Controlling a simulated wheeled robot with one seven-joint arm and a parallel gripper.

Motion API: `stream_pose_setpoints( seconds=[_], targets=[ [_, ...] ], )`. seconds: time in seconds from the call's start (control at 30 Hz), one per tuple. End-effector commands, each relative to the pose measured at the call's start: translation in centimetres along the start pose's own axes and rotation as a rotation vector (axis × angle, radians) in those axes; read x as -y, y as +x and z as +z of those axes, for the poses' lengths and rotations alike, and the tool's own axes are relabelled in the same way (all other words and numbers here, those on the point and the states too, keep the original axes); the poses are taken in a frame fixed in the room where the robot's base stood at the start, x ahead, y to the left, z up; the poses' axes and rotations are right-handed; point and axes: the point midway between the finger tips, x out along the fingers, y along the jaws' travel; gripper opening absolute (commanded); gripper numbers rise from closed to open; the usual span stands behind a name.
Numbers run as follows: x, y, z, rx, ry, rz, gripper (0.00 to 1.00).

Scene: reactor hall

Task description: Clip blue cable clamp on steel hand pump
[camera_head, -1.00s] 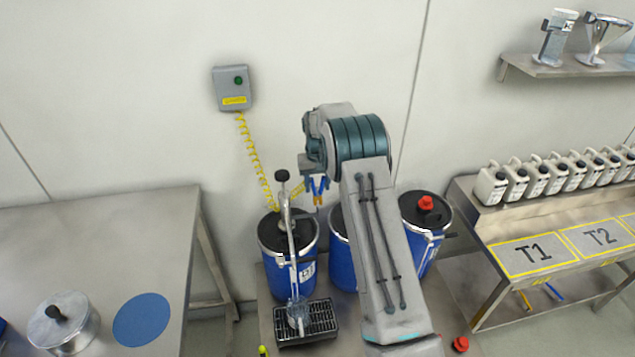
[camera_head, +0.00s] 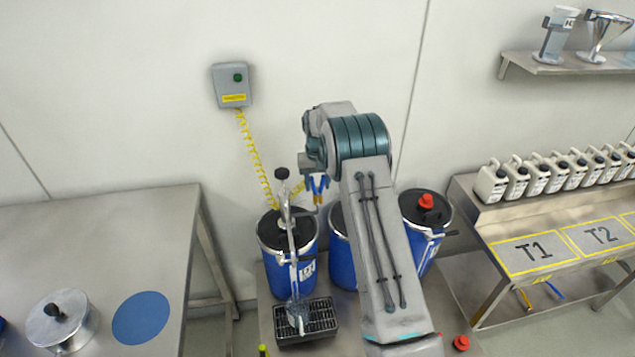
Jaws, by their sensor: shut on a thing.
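The steel hand pump (camera_head: 291,235) stands upright on the left blue drum, with a black knob on top and its spout reaching down over a black grate tray. My gripper (camera_head: 318,187) is to the right of the pump's upper part, below the arm's wrist. It is shut on the blue cable clamp (camera_head: 317,183), which shows as small blue and yellowish pieces at the fingertips. The clamp looks apart from the pump, though depth is hard to judge. A coiled yellow cable (camera_head: 255,160) runs from a grey wall box down behind the pump and across toward the clamp.
The grey box (camera_head: 232,86) with a green button hangs on the wall. Blue drums stand beside the pump drum, the right one (camera_head: 426,225) with a red cap. The grate tray (camera_head: 320,322) sits in front. Steel tables stand left (camera_head: 100,235) and right (camera_head: 475,235).

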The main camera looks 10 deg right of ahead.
Motion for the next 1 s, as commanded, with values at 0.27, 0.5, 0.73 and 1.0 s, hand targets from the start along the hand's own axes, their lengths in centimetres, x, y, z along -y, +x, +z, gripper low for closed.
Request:
stream_pose_setpoints(
  seconds=[0.27, 0.5, 0.73, 1.0],
  targets=[
    [0.0, 1.0, 0.0, 0.0, 0.0, 0.0, 0.32],
    [0.0, 1.7, 0.0, 0.0, 0.0, 0.0, 0.32],
    [0.0, 2.4, 0.0, 0.0, 0.0, 0.0, 0.32],
    [0.0, 2.9, 0.0, -0.001, 0.0, 0.0, 0.32]
  ],
)
